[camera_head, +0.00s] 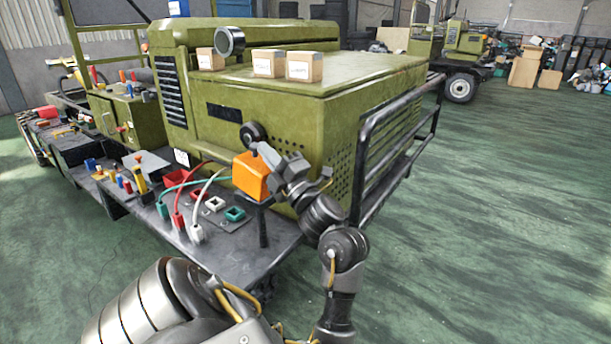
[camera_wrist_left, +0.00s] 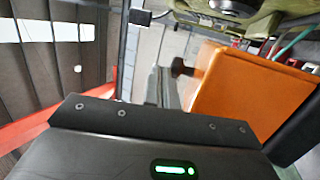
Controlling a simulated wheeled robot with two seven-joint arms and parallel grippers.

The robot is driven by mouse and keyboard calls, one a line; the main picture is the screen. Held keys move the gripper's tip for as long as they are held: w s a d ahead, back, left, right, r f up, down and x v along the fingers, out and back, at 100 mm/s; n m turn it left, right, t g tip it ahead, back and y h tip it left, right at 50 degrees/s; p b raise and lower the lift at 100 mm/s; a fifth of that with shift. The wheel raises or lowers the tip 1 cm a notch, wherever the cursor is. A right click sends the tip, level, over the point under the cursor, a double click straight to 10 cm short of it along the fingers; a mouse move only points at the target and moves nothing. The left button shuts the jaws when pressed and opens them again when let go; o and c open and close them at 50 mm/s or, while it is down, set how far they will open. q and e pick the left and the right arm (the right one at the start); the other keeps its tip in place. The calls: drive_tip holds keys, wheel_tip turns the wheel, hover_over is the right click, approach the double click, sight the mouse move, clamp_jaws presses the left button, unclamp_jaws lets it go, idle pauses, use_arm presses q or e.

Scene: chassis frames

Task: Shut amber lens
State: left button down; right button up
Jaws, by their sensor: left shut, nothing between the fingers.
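The amber lens is an orange box-shaped piece (camera_head: 250,177) on a dark post at the front of the green chassis, in the middle of the head view. It fills the right side of the left wrist view (camera_wrist_left: 245,100), with a dark knob (camera_wrist_left: 181,67) at its left edge. My left gripper (camera_head: 264,151) is shut and empty, close beside the lens's upper right edge in the head view. Its narrow dark fingers (camera_wrist_left: 165,88) show left of the lens in the wrist view. I cannot tell whether they touch it. The lens's hinge and back are hidden. My right gripper is not in view.
A dark shelf (camera_head: 246,249) carries coloured sockets and red, green and white cables (camera_head: 197,234) left of the lens. A black rail (camera_head: 367,165) stands to the right. Three small boxes (camera_head: 268,63) sit on the green hood (camera_head: 330,83). The floor at right is clear.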

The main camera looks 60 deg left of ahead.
sight(259, 161)
use_arm(q)
drive_tip(key=shift+s+a+h, duration=0.15)
drive_tip(key=shift+a+h, duration=0.45)
drive_tip(key=shift+h, duration=0.1)
drive_tip(key=shift+s+a+n, duration=0.15)
drive_tip(key=shift+a+n, duration=0.15)
drive_tip(key=shift+s+a+f, duration=0.2)
drive_tip(key=shift+a+f, duration=0.05)
drive_tip(key=shift+a, duration=0.3)
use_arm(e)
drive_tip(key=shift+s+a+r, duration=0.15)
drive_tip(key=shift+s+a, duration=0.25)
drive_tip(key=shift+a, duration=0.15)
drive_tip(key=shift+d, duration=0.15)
